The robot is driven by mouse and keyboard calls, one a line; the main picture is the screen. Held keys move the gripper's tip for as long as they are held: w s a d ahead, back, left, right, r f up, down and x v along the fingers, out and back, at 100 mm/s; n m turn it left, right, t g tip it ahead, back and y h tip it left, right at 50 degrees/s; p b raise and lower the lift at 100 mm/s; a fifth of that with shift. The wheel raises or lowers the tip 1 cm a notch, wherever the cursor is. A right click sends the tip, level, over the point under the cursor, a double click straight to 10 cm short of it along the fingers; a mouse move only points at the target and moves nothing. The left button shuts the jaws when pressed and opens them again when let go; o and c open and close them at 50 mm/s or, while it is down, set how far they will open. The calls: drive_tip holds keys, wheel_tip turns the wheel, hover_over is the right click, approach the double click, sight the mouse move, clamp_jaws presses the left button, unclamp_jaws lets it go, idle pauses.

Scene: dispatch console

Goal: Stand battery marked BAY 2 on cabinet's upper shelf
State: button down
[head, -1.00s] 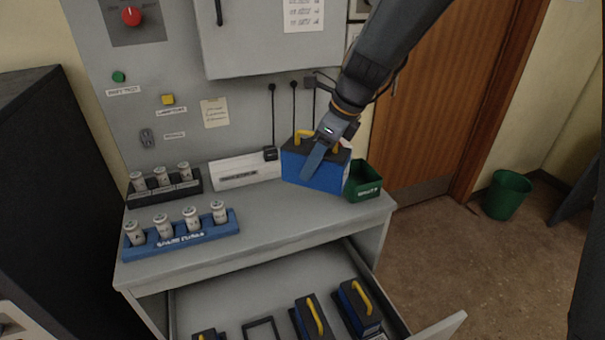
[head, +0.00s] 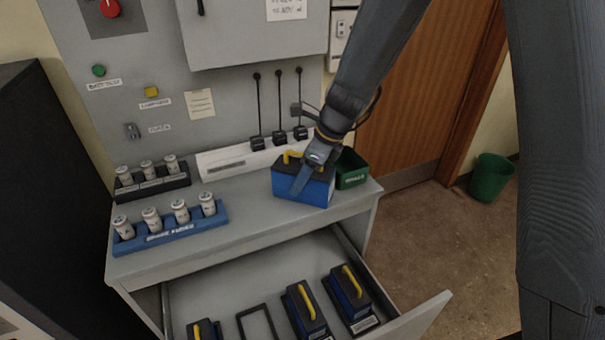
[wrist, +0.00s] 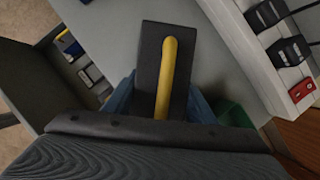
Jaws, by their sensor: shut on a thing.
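A blue battery (head: 318,192) with a black top and a yellow handle is upright in my gripper (head: 304,178), at the right end of the desk top. It is at or just above the surface; I cannot tell if it touches. My gripper is shut on it, one finger showing against its front. In the wrist view the battery's black top and yellow handle (wrist: 166,75) show; no BAY marking is readable. The grey wall cabinet (head: 255,38) is at the top, its door seemingly shut; its shelves are hidden.
An open drawer (head: 230,285) below holds several similar batteries and an empty frame (head: 258,322). A green bin (head: 351,170) stands close right of the held battery. A white strip with black plugs (head: 279,138) lies behind. A blue fuse rack (head: 170,227) is left; the desk middle is clear.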

drive_tip(key=c, duration=0.8)
unclamp_jaws()
drive_tip(key=shift+f, duration=0.1)
drive_tip(key=b+v, duration=0.1)
drive_tip(key=v, duration=1.1)
drive_tip(key=shift+s+b, duration=0.1)
drive_tip(key=shift+b, duration=0.3)
drive_tip(key=s+d+f+n+h, duration=0.2)
drive_tip(key=s+d+f+n, duration=0.2)
drive_tip(key=s+d+n, duration=0.3)
drive_tip(key=s+d+f+n+h, duration=0.2)
drive_tip(key=s+d+f+n, duration=0.2)
drive_tip(key=s+d+n, duration=0.4)
drive_tip(key=d+n, duration=0.1)
drive_tip(key=n, duration=0.5)
drive_tip(key=shift+d+f+n, duration=0.3)
drive_tip(key=shift+d+n, duration=0.05)
drive_tip(key=shift+n, duration=0.05)
